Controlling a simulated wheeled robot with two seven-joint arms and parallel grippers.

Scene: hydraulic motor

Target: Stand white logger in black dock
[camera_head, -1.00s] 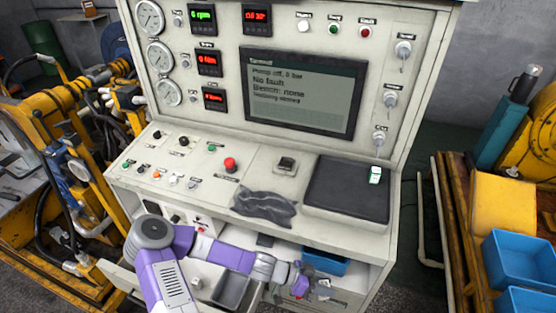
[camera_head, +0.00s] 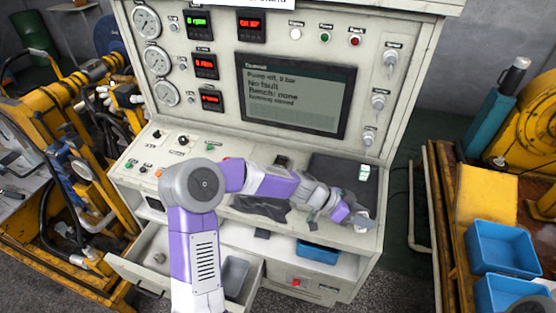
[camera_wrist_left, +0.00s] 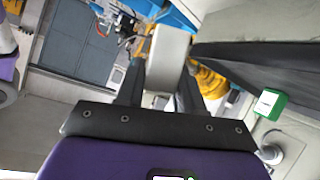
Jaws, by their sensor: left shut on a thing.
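My left gripper (camera_head: 350,216) is at the right front of the console's desk, in front of the black pad. In the left wrist view its two dark fingers (camera_wrist_left: 160,88) are shut on a pale grey-white block, which looks like the white logger (camera_wrist_left: 168,56). In the head view the logger is a small pale shape (camera_head: 363,224) at the gripper's tip, and its tilt is hard to tell. A small black fitting, likely the black dock (camera_head: 282,160), sits on the desk behind my left arm. My right gripper is not in view.
A black pad (camera_head: 335,172) carries a small white-and-green item (camera_head: 364,173). A dark crumpled cloth (camera_head: 262,208) lies partly under my left arm. An open drawer (camera_head: 190,270) and a shelf with a blue bin (camera_head: 318,253) are below. The screen panel (camera_head: 295,95) rises behind.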

